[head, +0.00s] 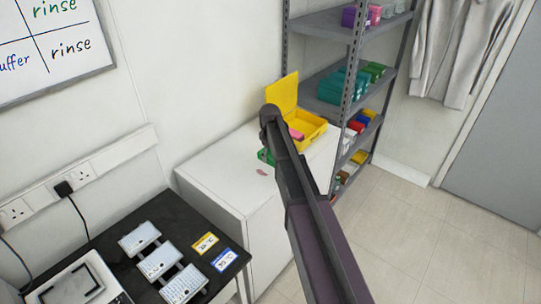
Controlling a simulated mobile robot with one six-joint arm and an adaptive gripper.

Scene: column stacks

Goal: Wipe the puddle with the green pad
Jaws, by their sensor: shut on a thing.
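The green pad (263,156) shows as a small green patch at the left side of my arm, over the top of the white cabinet; the rest of it is hidden behind the arm. The puddle (262,171) is a small pinkish-red spot on the white top, just on the near side of the pad. My gripper (274,151) is mostly hidden behind my own arm and is shut on the green pad. I cannot tell whether the pad touches the surface.
A metal shelf (345,90) with coloured boxes is behind. The white cabinet top (222,167) is clear on the left. A black table (120,228) holds trays and cards.

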